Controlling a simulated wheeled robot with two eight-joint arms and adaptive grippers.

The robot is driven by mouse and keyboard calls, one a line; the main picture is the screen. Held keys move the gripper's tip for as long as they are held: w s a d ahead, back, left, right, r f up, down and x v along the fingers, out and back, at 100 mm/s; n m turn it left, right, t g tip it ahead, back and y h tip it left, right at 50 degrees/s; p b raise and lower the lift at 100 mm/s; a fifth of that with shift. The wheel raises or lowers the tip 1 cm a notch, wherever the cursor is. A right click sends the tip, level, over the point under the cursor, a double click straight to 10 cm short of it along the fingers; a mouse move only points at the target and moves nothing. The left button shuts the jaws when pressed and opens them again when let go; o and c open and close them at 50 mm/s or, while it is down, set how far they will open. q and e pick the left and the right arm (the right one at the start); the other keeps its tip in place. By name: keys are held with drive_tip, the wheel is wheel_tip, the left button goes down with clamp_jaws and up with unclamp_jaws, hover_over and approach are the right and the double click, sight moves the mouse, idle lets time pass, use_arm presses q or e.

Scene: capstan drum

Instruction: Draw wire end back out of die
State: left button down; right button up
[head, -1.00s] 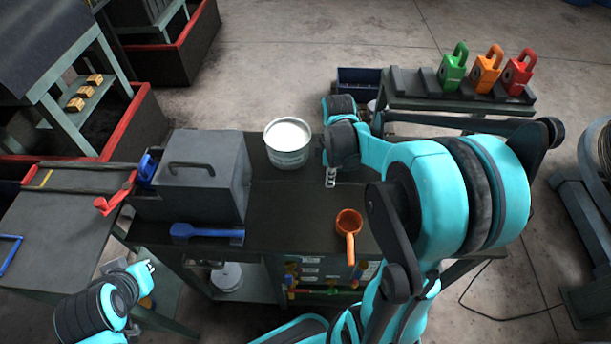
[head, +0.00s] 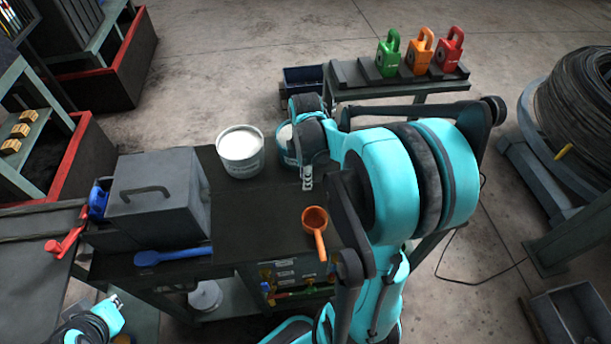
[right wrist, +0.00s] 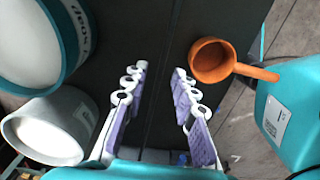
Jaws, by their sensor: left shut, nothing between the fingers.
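A large coil of dark wire (head: 580,110) with a yellow tag on it sits at the right edge of the head view. I cannot make out a wire end or a die in either view. My left gripper (head: 119,301) is at the lower left, beside the bench, shut and empty. My right gripper (head: 307,178) is above the dark bench top (head: 262,215). In the right wrist view, my right gripper (right wrist: 160,70) has its fingers apart with nothing between them, close to an orange ladle (right wrist: 212,60).
Two white-filled buckets, one in front (head: 241,152) and one partly behind my right arm (head: 286,145), stand on the bench. A grey box (head: 155,190) and blue scoop (head: 172,255) are left. Green, orange and red padlock-shaped blocks (head: 420,55) stand on a rack behind.

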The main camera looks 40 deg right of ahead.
drive_tip(key=shift+r, duration=0.1)
wheel_tip(320, 180, up, 12)
idle(0.5)
idle(0.4)
drive_tip(key=s+a+f+m+t+b, duration=0.2)
drive_tip(key=a+f+m+b, duration=0.3)
drive_tip(key=a, duration=0.4)
drive_tip(key=s+a+f+m+t+b, duration=0.2)
drive_tip(key=a+f+m+t+b, duration=0.3)
drive_tip(key=a+f+m, duration=0.2)
drive_tip(key=shift+s+a+f, duration=0.35)
drive_tip(key=shift+a+f, duration=0.45)
drive_tip(key=shift+a, duration=0.1)
idle(0.6)
